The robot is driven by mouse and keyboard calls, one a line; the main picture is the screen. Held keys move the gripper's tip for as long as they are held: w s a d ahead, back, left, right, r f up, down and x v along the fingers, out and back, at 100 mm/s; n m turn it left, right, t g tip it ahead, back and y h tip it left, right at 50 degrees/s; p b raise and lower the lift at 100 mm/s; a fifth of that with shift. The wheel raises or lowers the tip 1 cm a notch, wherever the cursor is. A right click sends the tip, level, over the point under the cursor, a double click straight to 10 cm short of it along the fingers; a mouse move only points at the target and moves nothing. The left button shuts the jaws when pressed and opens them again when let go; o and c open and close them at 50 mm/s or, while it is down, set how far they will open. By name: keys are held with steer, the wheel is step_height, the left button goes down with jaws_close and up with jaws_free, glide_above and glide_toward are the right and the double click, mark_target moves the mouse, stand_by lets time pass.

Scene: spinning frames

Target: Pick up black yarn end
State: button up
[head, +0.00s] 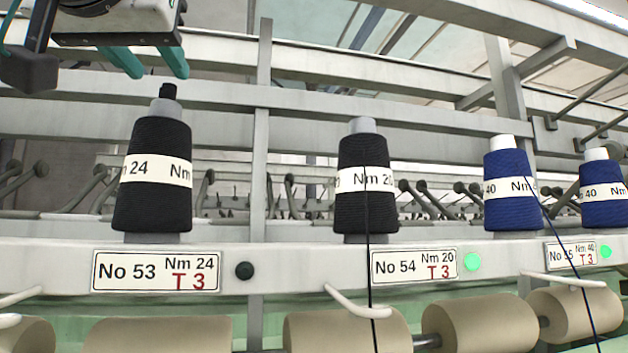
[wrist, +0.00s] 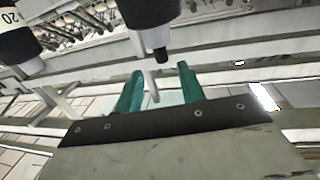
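The black yarn end (head: 168,91) is a short dark stub at the grey tip of the black cone (head: 150,215) above the No 53 plate. It also shows in the wrist view (wrist: 160,56), just beyond the fingers. My gripper (head: 160,74) has two teal fingers pointing down. It is open and empty, above the yarn end and slightly to its left in the head view. In the wrist view the gripper (wrist: 160,72) has its fingers spread, with the yarn end roughly between their tips in the picture. I see no contact.
A second black cone (head: 365,210) stands to the right at No 54, its yarn running down. Blue cones (head: 508,205) stand farther right. A white rail (head: 330,265) with number plates runs below, above tan rollers (head: 470,325). Beams and hooked arms lie behind the cones.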

mark_target(167, 83)
steer(key=w, duration=0.3)
steer(key=w+a, duration=0.1)
steer(key=w, duration=0.2)
steer(key=shift+a, duration=0.15)
steer(key=shift+c, duration=0.3)
jaws_close()
